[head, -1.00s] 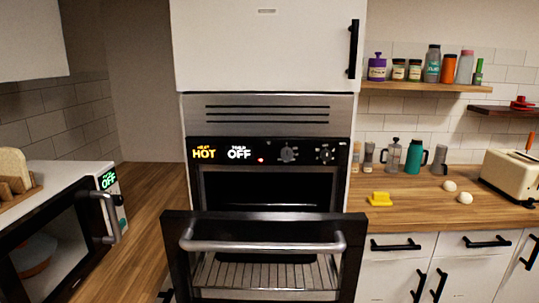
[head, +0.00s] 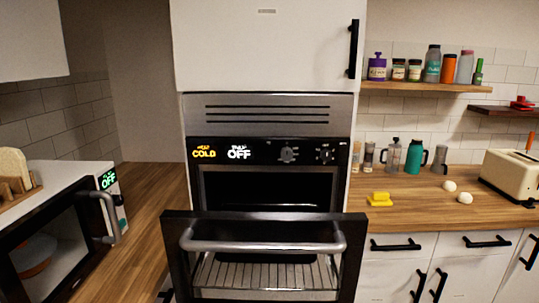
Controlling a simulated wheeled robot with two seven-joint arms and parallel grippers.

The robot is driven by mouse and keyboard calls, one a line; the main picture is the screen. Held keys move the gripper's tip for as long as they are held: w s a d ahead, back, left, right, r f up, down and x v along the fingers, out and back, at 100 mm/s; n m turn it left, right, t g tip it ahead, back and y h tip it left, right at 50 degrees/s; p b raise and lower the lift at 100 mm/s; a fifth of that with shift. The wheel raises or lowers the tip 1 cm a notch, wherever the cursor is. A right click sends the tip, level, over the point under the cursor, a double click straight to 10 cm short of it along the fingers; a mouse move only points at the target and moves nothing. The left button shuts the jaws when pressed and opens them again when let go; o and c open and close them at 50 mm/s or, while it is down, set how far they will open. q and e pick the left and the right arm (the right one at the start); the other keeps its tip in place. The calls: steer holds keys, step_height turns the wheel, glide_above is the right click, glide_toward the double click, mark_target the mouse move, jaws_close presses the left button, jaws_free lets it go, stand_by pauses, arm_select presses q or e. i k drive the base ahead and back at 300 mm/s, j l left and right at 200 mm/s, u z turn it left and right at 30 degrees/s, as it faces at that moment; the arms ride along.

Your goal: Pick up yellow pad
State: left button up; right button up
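The yellow pad (head: 380,199) lies on the wooden counter to the right of the oven, near the counter's front edge. It is small, with a raised part on top. Neither of my grippers shows in the head view, so where they are relative to the pad cannot be seen.
The oven door (head: 265,255) hangs open into the space in front, left of the pad. Two pale round items (head: 465,198) and a cream toaster (head: 511,176) stand to the pad's right. A teal bottle (head: 412,158) and other containers stand behind it.

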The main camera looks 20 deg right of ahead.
mark_target(378, 199)
steer(key=z, duration=1.3)
